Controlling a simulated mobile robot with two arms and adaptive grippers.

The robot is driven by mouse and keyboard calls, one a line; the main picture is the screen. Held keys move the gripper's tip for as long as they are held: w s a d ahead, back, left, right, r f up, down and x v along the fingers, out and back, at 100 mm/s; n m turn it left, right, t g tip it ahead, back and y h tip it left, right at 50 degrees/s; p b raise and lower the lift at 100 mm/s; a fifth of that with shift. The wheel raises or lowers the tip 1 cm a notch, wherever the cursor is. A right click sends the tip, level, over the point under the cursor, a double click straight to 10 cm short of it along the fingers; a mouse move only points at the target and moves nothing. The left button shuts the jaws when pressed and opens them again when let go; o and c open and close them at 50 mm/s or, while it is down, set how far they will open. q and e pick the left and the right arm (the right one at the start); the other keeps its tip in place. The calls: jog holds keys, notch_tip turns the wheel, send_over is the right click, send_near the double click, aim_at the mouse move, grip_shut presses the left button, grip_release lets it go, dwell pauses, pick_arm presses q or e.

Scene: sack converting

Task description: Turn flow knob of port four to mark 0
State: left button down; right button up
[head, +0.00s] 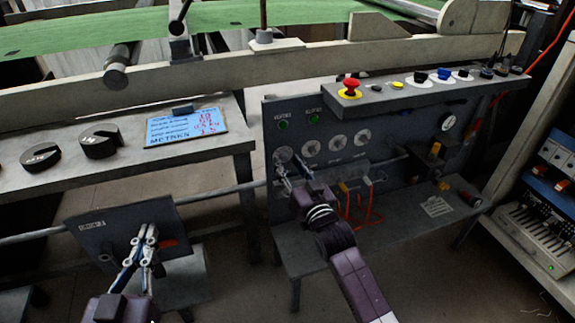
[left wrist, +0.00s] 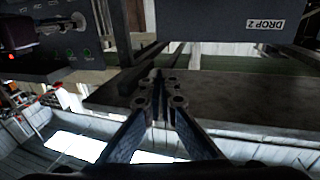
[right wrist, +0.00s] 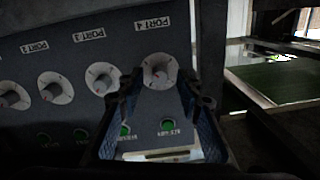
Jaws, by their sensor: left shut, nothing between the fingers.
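The port four flow knob is a grey knob on a round white dial under the label PORT 4 in the right wrist view (right wrist: 158,70), which shows the panel upside down. In the head view its dial (head: 282,154) is the leftmost of the row. My right gripper (head: 289,172) is open in front of it; in the right wrist view its fingers (right wrist: 166,92) stand apart, one to each side of the knob. I cannot tell whether they touch it, nor read the mark. My left gripper (head: 148,230) is shut and empty before a small dark panel; its closed tips also show in the left wrist view (left wrist: 158,80).
Other port dials (head: 336,143) sit right of port four, with green lights (head: 314,119) above. A red emergency button (head: 350,86) tops the panel. A lower shelf (head: 440,215) and red tubes (head: 362,215) lie near my right arm. A screen (head: 186,127) is at left.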

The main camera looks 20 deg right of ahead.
pick_arm(q)
jog(key=shift+d+r+t, duration=0.1)
jog(key=shift+r+t, duration=0.4)
jog(key=shift+r, duration=0.45)
pick_arm(e)
jog(key=shift+w, duration=0.55)
grip_shut()
pick_arm(q)
jog(key=shift+f, duration=0.1)
